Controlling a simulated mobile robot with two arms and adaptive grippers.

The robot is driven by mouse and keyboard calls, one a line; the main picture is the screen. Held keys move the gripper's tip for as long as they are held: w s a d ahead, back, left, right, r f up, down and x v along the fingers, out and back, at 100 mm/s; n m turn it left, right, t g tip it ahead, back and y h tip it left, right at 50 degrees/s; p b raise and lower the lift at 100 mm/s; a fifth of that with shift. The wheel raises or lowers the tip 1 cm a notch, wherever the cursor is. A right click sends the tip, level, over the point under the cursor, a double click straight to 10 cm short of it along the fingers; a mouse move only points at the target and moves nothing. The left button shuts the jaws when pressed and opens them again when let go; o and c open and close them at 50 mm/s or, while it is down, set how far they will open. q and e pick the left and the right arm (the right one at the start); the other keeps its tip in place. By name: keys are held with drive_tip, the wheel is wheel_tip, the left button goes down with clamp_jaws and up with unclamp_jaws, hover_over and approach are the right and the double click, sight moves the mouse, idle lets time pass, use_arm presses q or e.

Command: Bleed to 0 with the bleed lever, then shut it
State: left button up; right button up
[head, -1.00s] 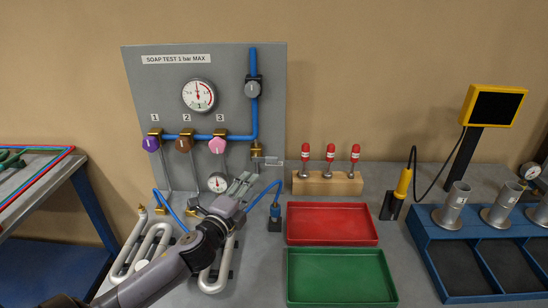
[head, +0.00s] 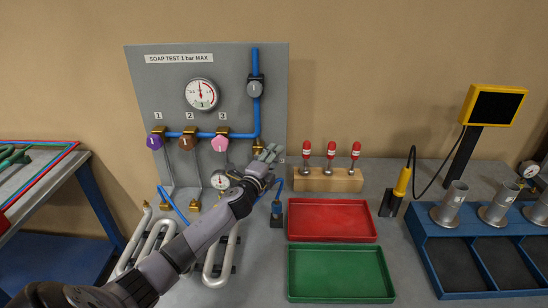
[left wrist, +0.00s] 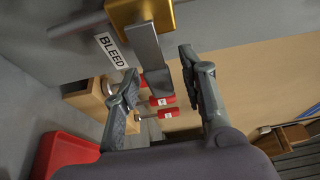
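The grey bleed lever (left wrist: 148,50) hangs from a brass valve body (left wrist: 146,14) beside the BLEED label (left wrist: 111,50) in the left wrist view. My left gripper (left wrist: 158,72) is open, with one finger on each side of the lever's end; no clear contact shows. In the head view my left gripper (head: 268,153) is at the board's lower right and covers most of the lever and valve. The large gauge (head: 201,94) has its needle pointing about straight up. The small gauge (head: 220,180) is partly covered by my arm. My right gripper is not in view.
Purple (head: 154,142), brown (head: 187,144) and pink (head: 220,144) knobs sit left of the gripper. A wooden block (head: 328,180) with red-topped tools stands to the right, behind a red tray (head: 332,238) and a green tray (head: 340,297). Bent pipes lie below my arm.

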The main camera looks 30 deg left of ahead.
use_arm(q)
clamp_jaws()
idle(0.6)
idle(0.3)
